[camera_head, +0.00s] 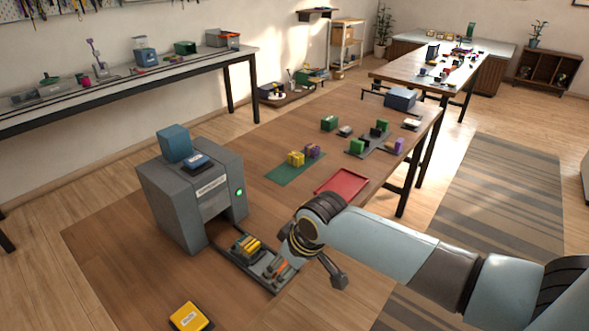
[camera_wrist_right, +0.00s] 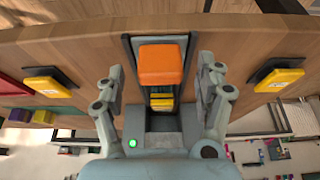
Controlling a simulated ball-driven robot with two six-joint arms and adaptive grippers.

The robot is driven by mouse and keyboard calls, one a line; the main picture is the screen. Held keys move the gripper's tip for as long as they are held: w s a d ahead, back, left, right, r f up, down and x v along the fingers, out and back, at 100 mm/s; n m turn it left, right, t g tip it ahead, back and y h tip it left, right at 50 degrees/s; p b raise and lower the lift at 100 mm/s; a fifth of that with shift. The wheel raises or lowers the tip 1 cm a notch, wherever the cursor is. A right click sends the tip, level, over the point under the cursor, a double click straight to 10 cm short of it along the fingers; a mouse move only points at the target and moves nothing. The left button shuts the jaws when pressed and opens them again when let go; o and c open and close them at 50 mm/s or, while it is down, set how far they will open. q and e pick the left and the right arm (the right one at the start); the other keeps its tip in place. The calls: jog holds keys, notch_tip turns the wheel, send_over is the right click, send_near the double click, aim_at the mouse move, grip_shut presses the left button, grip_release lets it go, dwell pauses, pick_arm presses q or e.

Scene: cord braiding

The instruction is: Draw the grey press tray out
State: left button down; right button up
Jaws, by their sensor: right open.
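The grey press (camera_head: 205,200) stands at the left of the wooden table, a green light on its front. The dark grey tray (camera_head: 231,258) sticks out of its opening towards the table's front edge. A bundle of yellow and dark bars (camera_head: 247,246) lies on the tray. In the right wrist view an orange block (camera_wrist_right: 162,65) is over the tray's outer part (camera_wrist_right: 127,45), the yellow bars (camera_wrist_right: 161,101) beside it. My right gripper (camera_head: 308,277) is open, its fingers on either side of the orange block with gaps. My left gripper is out of view.
A yellow pad (camera_head: 187,317) lies at the table's front left; another yellow pad (camera_wrist_right: 42,85) shows in the wrist view. A red tray (camera_head: 342,184) and a green mat (camera_head: 285,174) with small blocks lie behind my right arm. Bare wood lies left of the press.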

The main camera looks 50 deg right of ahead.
jog(key=v, duration=0.9)
jog(key=shift+r, duration=0.3)
jog(key=shift+s, duration=0.15)
